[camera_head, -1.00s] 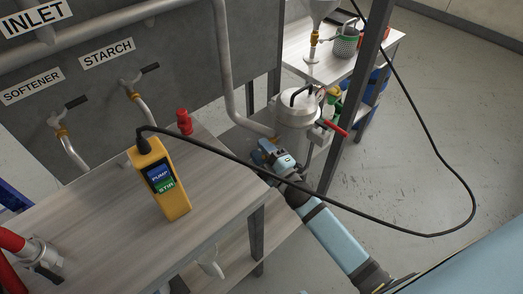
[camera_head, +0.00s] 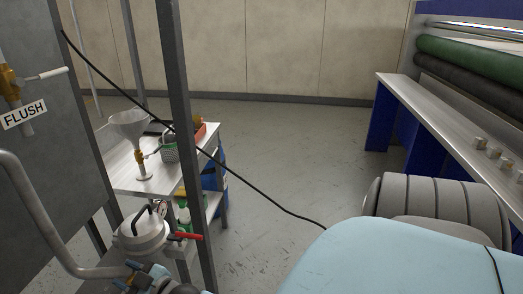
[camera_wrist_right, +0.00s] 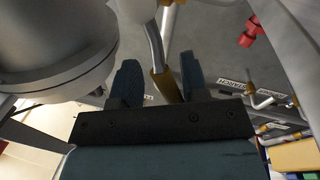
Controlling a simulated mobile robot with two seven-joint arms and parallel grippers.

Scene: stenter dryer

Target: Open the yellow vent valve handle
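I cannot clearly make out a yellow vent valve handle. My right gripper (camera_head: 138,280) is low beside the pot, partly cut off by the bottom edge. In the right wrist view its two dark fingers (camera_wrist_right: 158,82) are apart. A pipe with a brass-coloured fitting (camera_wrist_right: 160,84) shows between them in the picture; I cannot tell whether it touches them. The pot's round side (camera_wrist_right: 55,45) is close by at upper left. My left gripper is not in view.
A grey panel with a FLUSH label (camera_head: 23,114) and a bent pipe (camera_head: 30,220) is at left. A table (camera_head: 135,185) with a funnel (camera_head: 129,125) stands behind a grey post (camera_head: 182,120). A black cable (camera_head: 255,187) hangs across. Open floor (camera_head: 285,150) lies centrally.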

